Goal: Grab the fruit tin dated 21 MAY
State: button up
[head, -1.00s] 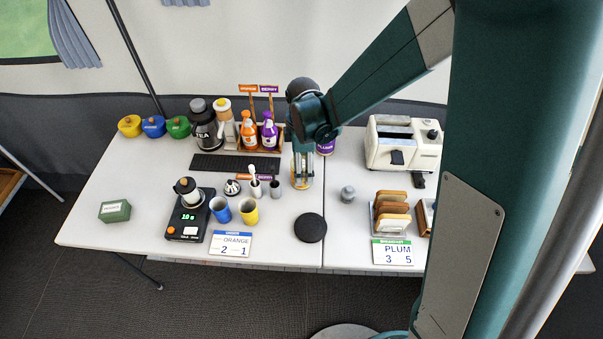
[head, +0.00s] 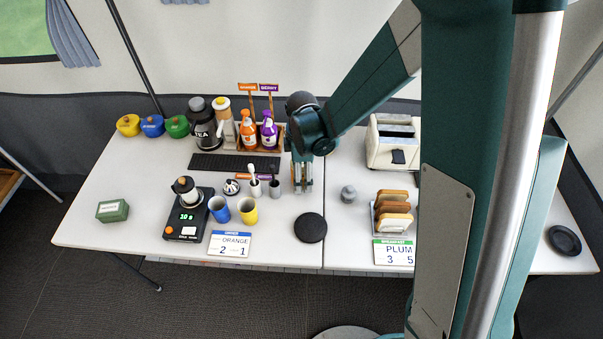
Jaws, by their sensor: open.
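I cannot make out a tin dated 21 MAY; no date of that kind is readable in the head view. My gripper (head: 302,187) points down over the middle of the table, near the seam, with its jaws open. No tin shows clearly between its fingers. The gripper and wrist hide the part of the table behind them.
Syrup bottles (head: 258,132) stand left of my wrist.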

dwell(0.6)
jog(key=c, duration=1.3)
jog(key=shift+c, duration=0.2)
jog(key=shift+r+p, duration=1.15)
jog(key=shift+r, duration=3.8)
